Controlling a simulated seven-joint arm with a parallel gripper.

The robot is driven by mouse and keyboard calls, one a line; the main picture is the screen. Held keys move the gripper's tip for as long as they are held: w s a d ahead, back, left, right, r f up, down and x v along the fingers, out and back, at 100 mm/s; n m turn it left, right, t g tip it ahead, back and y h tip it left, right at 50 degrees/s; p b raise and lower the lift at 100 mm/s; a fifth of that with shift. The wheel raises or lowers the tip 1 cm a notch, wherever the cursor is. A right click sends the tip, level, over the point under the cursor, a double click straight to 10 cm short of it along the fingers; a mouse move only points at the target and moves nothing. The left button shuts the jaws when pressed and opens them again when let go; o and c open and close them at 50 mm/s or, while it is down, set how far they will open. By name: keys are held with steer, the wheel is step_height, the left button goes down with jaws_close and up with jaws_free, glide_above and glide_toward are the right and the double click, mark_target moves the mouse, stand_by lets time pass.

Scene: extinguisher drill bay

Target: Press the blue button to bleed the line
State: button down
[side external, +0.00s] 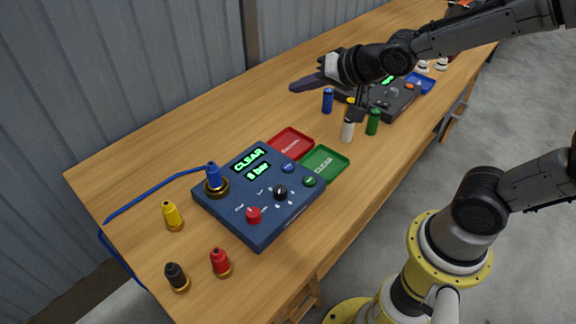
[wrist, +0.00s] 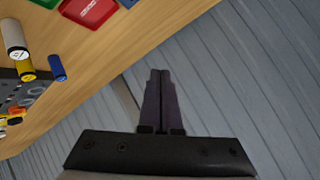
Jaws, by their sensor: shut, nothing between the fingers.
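The blue control box (side external: 258,195) sits on the wooden bench, with a green display reading CLEAR and what looks like 8 bar. A small blue button (side external: 288,168) is on its top near the red tray, with a green button (side external: 309,181) beside it. My gripper (side external: 292,88) is shut and empty, high and well apart from the blue button, toward the back wall. Its closed fingers also show in the wrist view (wrist: 160,72), where the blue button is not visible.
A red tray (side external: 291,142) and green tray (side external: 325,163) adjoin the box. Blue (side external: 328,101), white (side external: 347,131) and green (side external: 372,122) cylinders stand behind. A second, dark box (side external: 393,97) is partly hidden by my arm. A blue hose (side external: 150,190) runs left.

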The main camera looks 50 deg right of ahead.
steer(key=g, duration=0.2)
glide_above(291, 169)
step_height(291, 169, down, 10)
steer(key=shift+f+y, duration=0.3)
steer(key=shift+f, duration=0.1)
steer(key=shift+f, duration=4.4)
steer(key=shift+f, duration=0.15)
steer(key=shift+f, duration=0.25)
steer(key=shift+f, duration=0.45)
steer(key=shift+r, duration=0.85)
